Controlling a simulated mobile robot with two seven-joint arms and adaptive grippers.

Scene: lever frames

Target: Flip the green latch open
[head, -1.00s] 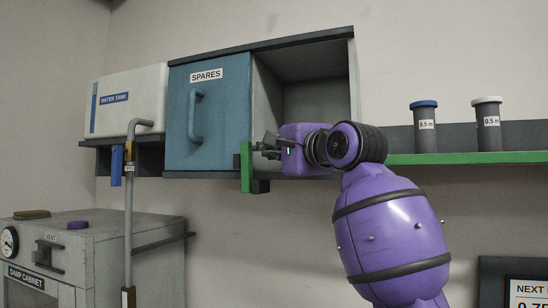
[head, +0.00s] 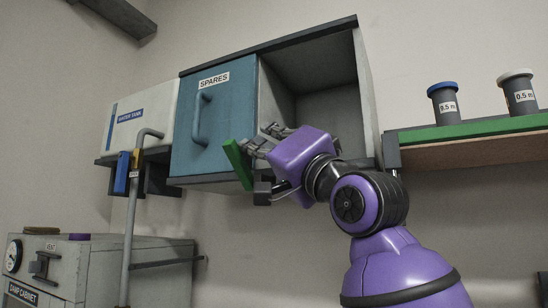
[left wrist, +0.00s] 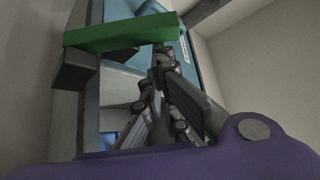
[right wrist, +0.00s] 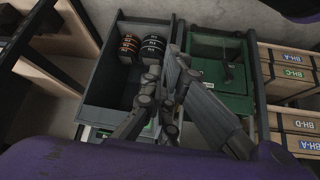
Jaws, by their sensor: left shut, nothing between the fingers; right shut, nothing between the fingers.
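The green latch (head: 238,165) is a flat bar at the lower right edge of the blue SPARES door (head: 214,120). It leans with its top to the left. A dark block (head: 263,192) sits by its lower end. My left gripper (head: 256,147) is shut and empty, just right of the latch in front of the open compartment. In the left wrist view the latch (left wrist: 120,33) lies across the shut fingertips (left wrist: 160,58); I cannot tell if they touch. My right gripper (right wrist: 168,65) is shut and empty, above drawers away from the latch.
The open compartment (head: 325,105) is right of the door. A white water tank (head: 143,120) and blue-handled pipe stand left. A green-edged shelf (head: 470,130) holds two jars at right. In the right wrist view, an open drawer (right wrist: 105,95) holds dark rolls.

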